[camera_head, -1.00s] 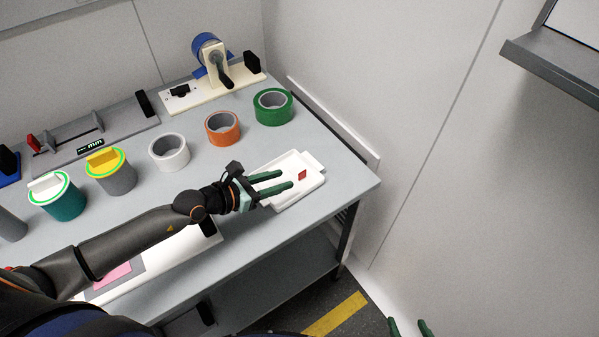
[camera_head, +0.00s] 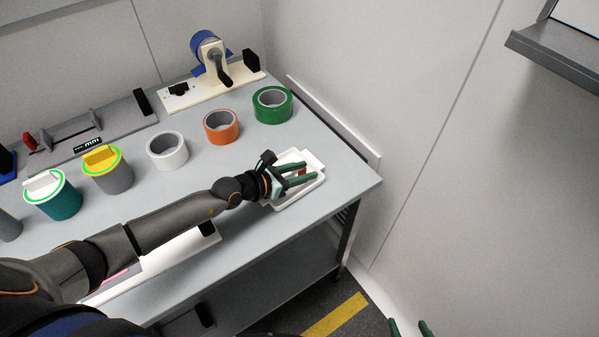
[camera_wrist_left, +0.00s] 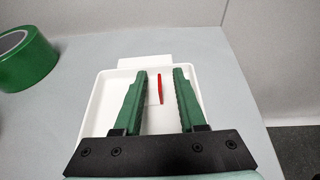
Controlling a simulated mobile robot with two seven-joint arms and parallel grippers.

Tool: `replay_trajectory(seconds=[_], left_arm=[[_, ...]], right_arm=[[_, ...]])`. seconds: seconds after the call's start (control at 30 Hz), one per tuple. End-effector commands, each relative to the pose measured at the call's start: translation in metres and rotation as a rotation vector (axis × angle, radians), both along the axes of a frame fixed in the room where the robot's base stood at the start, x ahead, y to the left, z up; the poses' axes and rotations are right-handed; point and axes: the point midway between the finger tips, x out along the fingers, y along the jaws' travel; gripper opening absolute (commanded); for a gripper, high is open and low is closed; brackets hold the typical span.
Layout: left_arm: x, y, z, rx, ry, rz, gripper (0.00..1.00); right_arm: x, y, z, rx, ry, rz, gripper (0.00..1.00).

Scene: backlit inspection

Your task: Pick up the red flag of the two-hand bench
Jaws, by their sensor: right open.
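The red flag (camera_head: 302,170) is a small, thin red piece in a shallow white tray (camera_head: 287,206) near the table's right corner. In the left wrist view the flag (camera_wrist_left: 159,88) stands edge-on between the fingers, with a gap on each side. My left gripper (camera_head: 309,170) is open over the tray, its green fingers on either side of the flag; it also shows in the left wrist view (camera_wrist_left: 155,72). My right gripper (camera_head: 410,326) shows only its two parted fingertips at the bottom edge, away from the table.
A green tape roll (camera_head: 272,105), an orange roll (camera_head: 221,127) and a white roll (camera_head: 167,151) stand on the table (camera_head: 235,170) behind my left arm. Lidded cups (camera_head: 108,170) are at the left. A wall is at the right.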

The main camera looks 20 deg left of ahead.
Motion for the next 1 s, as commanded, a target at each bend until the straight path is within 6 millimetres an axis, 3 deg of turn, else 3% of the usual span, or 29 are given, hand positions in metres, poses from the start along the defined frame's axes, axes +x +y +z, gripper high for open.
replay_trajectory(seconds=[0.07,0.43,1.0], left_arm=[[-0.0003,0.0001,0.0002,0.000,0.000,0.000,0.40],[-0.0004,0.0003,0.0003,0.001,-0.001,0.000,0.00],[-0.0005,0.0000,0.0034,0.000,0.000,-0.001,0.00]], right_arm=[[0.0001,-0.0001,0.0003,0.000,0.000,0.000,0.72],[0.0003,0.0000,0.0004,-0.001,-0.001,0.001,0.72],[0.0004,0.0002,0.0022,-0.001,-0.001,0.001,0.72]])
